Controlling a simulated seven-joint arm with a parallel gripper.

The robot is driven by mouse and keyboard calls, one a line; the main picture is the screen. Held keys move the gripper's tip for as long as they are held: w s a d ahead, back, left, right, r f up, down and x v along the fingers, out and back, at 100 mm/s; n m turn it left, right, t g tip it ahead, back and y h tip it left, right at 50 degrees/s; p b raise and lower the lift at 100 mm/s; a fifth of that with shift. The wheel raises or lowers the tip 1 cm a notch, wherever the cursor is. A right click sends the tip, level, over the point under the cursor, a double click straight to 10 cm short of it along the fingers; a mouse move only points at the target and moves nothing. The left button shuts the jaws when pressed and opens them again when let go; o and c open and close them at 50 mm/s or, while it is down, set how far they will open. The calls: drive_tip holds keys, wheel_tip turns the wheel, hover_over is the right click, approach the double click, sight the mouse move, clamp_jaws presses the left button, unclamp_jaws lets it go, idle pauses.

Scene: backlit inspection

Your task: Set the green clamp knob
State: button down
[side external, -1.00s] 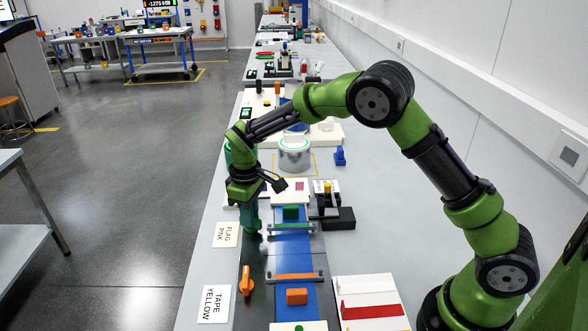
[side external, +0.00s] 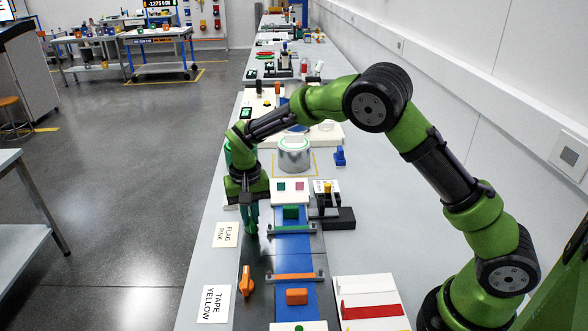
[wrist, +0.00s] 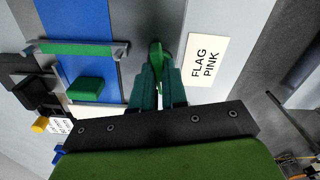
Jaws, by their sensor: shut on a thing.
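The green clamp knob shows in the wrist view (wrist: 157,52), its handle between my fingertips. My gripper (wrist: 158,75) is shut on it. In the side external view my gripper (side external: 250,222) points down at the knob's place, left of the blue strip, and its fingers hide most of the knob. The green clamp bar (side external: 305,227) lies across the blue strip, right of the knob; it also shows in the wrist view (wrist: 80,48). A green block (side external: 291,211) sits on the strip just behind the bar.
The orange knob (side external: 246,283), orange bar (side external: 295,277) and orange block (side external: 297,296) are nearer the front. Cards lie at left, reading FLAG PINK (side external: 226,235) and TAPE YELLOW (side external: 214,304). A black fixture (side external: 338,218) stands right of the strip. A silver can (side external: 294,155) stands behind.

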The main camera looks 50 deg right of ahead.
drive_tip(key=shift+r+m, duration=0.1)
drive_tip(key=shift+m, duration=1.5)
drive_tip(key=c, duration=1.2)
unclamp_jaws()
drive_tip(key=shift+o, duration=0.2)
wheel_tip(320, 180, up, 17)
